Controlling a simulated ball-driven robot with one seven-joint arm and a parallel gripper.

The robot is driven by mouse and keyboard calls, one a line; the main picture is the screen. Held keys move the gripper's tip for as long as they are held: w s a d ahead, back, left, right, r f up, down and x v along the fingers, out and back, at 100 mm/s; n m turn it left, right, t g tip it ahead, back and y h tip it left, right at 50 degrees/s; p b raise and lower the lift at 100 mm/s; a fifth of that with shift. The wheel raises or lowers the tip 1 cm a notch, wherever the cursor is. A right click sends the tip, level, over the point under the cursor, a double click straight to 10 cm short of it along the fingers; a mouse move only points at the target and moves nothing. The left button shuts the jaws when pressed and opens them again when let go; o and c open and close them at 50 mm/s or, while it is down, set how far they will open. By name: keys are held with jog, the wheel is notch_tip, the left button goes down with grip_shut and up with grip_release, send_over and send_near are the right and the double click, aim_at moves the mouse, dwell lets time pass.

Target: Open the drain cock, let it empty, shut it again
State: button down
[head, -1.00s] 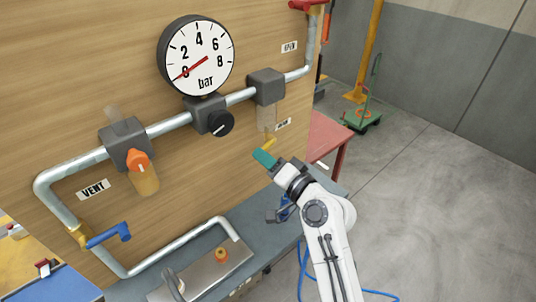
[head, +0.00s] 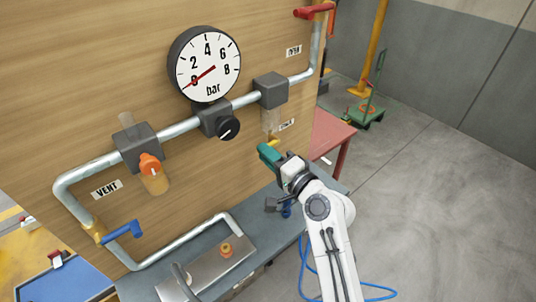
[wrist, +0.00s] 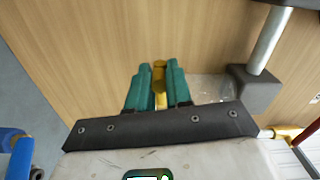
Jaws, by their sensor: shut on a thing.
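The drain cock (head: 275,141) is a small yellow fitting under a clear bowl (head: 269,121), which hangs from the right grey block (head: 271,89) on the pipe. My gripper (head: 266,152) reaches it from below, its teal fingers partly hiding the cock in the head view. In the wrist view my gripper (wrist: 158,70) is shut on the yellow drain cock (wrist: 159,76), one finger on each side. The clear bowl (wrist: 212,88) shows right of the fingers. It looks clear, but I cannot tell whether any liquid is left in it.
A round gauge (head: 204,66) has its needle near 0. A black knob (head: 228,128), an orange-capped amber bowl (head: 154,175), a blue lever (head: 123,231) and a red lever (head: 313,13) are along the pipe. The grey bench (head: 205,245) lies below; open floor is right.

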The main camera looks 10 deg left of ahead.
jog(key=shift+w+r, duration=0.1)
jog(key=shift+r, duration=0.3)
jog(key=c, duration=1.4)
grip_release()
jog(key=o, duration=0.3)
jog(key=shift+f, duration=0.1)
jog(key=shift+o, duration=0.2)
jog(key=shift+f, duration=0.1)
jog(key=b+v, duration=0.2)
jog(key=v, duration=0.8)
jog(key=shift+s+d+b, duration=0.3)
jog(key=shift+b, duration=0.05)
